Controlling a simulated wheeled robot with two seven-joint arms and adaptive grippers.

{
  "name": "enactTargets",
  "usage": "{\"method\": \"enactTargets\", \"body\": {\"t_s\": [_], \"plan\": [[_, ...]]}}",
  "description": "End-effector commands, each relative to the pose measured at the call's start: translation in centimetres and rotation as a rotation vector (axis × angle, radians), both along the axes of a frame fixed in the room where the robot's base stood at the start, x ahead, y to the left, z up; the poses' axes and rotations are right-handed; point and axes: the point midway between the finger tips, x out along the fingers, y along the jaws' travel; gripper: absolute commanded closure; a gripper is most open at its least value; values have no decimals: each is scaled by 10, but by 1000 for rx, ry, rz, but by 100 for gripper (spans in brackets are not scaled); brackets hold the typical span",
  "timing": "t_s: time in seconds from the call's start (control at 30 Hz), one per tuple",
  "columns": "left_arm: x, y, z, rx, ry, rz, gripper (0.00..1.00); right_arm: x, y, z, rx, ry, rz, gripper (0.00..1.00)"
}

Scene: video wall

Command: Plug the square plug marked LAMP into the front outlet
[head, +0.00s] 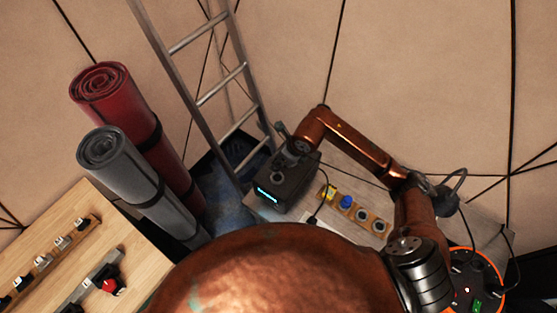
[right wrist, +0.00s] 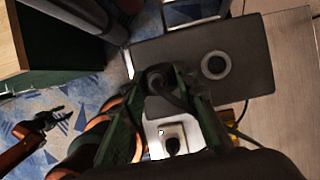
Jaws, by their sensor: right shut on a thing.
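My right gripper (right wrist: 162,82) is shut on a small dark thing, seemingly a plug, above the near side of a black box (head: 290,187). Its fingers hide most of the held thing, and no LAMP marking can be read. In the head view the gripper (head: 291,149) is over the box's far end. The box's front carries a lit cyan display (head: 267,195). In the right wrist view its top (right wrist: 245,75) has a round ring (right wrist: 215,65). A pale plate with a dark round centre (right wrist: 173,146) shows between my fingers. My left gripper (right wrist: 50,119) is small, open and empty.
A strip with yellow (head: 328,193), blue (head: 347,202) and dark round fittings lies right of the box, with a cable beside it. Rolled mats (head: 130,180) and a ladder (head: 200,95) stand behind.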

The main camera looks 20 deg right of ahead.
Motion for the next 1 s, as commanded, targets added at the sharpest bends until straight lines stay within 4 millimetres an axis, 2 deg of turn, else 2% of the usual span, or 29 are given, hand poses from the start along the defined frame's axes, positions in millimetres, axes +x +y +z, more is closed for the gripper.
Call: {"method": "enactTargets", "body": {"t_s": [0.27,0.73,1.0], "plan": [[-8,0,-7,1,11,2,60,0,0,-12,0,3,-8,100],[-8,0,-34,0,12,2,60,0,0,-55,0,2,-6,100],[-7,0,-40,0,10,1,60,0,0,-62,0,1,-6,100]]}}
